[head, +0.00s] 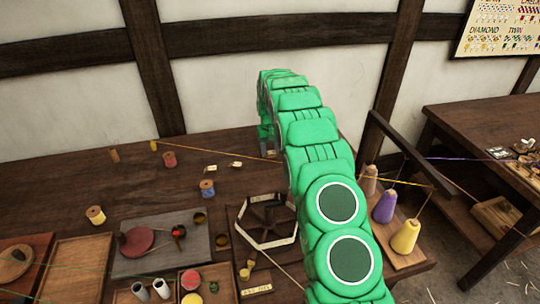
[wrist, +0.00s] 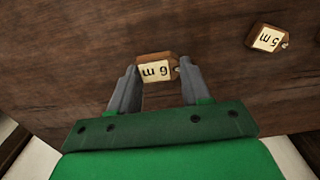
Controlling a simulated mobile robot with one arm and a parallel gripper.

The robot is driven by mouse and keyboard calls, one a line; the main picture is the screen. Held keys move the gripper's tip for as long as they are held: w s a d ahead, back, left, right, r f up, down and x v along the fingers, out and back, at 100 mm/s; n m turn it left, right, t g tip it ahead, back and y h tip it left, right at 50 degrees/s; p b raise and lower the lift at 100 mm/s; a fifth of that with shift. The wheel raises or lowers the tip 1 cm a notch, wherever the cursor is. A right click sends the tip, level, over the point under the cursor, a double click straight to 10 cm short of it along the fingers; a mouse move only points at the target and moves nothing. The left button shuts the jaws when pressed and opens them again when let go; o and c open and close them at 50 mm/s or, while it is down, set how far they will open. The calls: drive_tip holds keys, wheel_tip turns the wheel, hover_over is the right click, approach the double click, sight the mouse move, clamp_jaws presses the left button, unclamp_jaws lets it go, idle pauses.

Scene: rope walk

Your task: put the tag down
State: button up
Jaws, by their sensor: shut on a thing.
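In the head view my gripper (head: 267,137) is at the far part of the table, partly hidden by my green arm, and the held tag is hard to make out.
In the head view two tags (head: 237,164) (head: 210,168) lie left of my gripper, near a blue spool (head: 207,188). A yellow cord crosses there. Thread cones (head: 405,236) stand right.

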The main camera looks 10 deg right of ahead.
sight(270, 152)
drive_tip(key=shift+f, duration=1.5)
drive_tip(key=shift+f, duration=0.1)
drive_tip(key=o, duration=1)
